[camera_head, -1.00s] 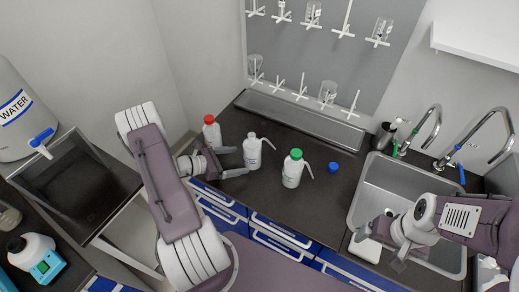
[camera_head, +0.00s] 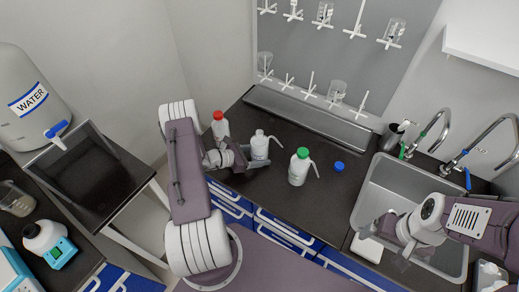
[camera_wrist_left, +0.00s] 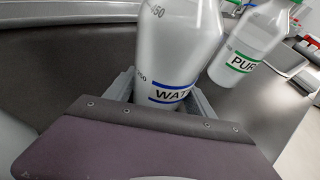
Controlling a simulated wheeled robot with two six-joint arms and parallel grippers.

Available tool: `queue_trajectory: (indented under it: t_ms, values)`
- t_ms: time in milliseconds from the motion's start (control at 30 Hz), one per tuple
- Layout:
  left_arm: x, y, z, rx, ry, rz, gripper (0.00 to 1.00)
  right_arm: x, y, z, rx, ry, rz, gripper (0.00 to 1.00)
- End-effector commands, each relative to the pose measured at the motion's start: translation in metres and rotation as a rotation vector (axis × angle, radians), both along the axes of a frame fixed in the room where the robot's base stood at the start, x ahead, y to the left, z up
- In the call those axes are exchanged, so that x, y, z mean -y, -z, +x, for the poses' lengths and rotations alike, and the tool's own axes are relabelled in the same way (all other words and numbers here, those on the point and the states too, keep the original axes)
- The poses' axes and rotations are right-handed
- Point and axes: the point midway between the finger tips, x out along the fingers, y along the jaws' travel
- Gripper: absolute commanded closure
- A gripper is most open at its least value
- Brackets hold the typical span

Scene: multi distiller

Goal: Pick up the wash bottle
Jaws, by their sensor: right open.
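A white wash bottle (camera_head: 260,146) with a white cap stands on the dark counter. In the left wrist view this bottle (camera_wrist_left: 178,45) carries a blue-edged label starting "WAT". My left gripper (camera_head: 254,159) is low beside it, with one finger on each side of the bottle. I cannot tell whether the fingers touch it. A green-capped wash bottle (camera_head: 298,170) stands to its right; its label (camera_wrist_left: 243,62) is green-edged. A red-capped bottle (camera_head: 220,129) stands behind my left wrist. My right gripper (camera_head: 393,240) is open and empty over the sink's left edge.
A blue cap (camera_head: 338,166) lies right of the green-capped bottle. The sink (camera_head: 375,190) with two taps is at the right. A long metal tray (camera_head: 310,118) and a peg rack (camera_head: 345,50) are at the back. A water tank (camera_head: 28,100) stands left.

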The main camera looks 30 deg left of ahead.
Motion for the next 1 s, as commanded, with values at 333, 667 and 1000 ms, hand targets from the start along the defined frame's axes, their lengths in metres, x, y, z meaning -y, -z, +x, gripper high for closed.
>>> queue_trajectory:
  t_ms: [333,667,1000]
  values:
    - [0.000,-0.002,0.000,0.002,0.000,-0.001,0.60,0.000,0.000,0.000,0.000,0.000,0.000,0.15]
    - [-0.001,-0.035,0.001,0.005,0.001,0.002,0.60,0.000,0.007,0.000,0.000,0.000,0.000,0.15]
    - [-0.048,-0.033,-0.057,0.003,-0.007,0.000,0.60,0.000,0.022,0.000,0.000,0.000,0.000,0.15]
